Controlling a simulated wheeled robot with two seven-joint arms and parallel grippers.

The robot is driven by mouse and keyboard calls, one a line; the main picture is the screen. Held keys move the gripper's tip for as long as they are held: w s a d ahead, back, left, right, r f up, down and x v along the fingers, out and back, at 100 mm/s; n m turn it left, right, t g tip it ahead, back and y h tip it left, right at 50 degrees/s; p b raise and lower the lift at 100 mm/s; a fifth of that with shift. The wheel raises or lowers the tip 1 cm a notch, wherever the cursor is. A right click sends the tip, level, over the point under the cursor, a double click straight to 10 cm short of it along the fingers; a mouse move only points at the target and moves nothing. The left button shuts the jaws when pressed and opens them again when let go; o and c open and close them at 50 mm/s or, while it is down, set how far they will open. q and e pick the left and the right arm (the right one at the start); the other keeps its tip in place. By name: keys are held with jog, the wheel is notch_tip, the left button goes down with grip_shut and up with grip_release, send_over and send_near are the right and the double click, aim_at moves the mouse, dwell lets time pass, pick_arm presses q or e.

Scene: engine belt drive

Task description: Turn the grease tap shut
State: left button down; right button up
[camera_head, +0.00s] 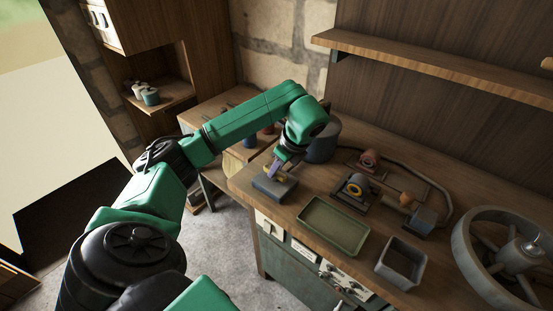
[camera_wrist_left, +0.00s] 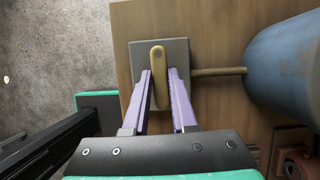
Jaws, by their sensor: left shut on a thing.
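The grease tap has a brass-yellow lever (camera_wrist_left: 158,58) on a grey block (camera_wrist_left: 180,48). The lever runs nearly straight up and down in the left wrist view, crosswise to the thin pipe (camera_wrist_left: 218,71) that leads right to a blue drum (camera_wrist_left: 285,75). My left gripper (camera_wrist_left: 161,78) has its purple fingers on either side of the lever and is shut on it. In the head view my left gripper (camera_head: 276,168) reaches down to the grey block (camera_head: 272,189) at the bench's left end, hiding part of the lever. My right gripper is not in view.
On the wooden bench, an empty green tray (camera_head: 334,226) and a grey square bin (camera_head: 401,261) stand right of the block. Pulleys (camera_head: 355,188) sit behind the tray. A large spoked wheel (camera_head: 465,255) is at the right. A shelf (camera_head: 430,68) overhangs the back.

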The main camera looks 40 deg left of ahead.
pick_arm(q)
jog(key=c, duration=0.7)
grip_release()
jog(key=p+v, duration=0.7)
jog(key=v, duration=0.7)
jog(key=shift+d+r+p, duration=0.2)
jog(key=shift+d+p, duration=0.05)
jog(key=shift+p, duration=0.1)
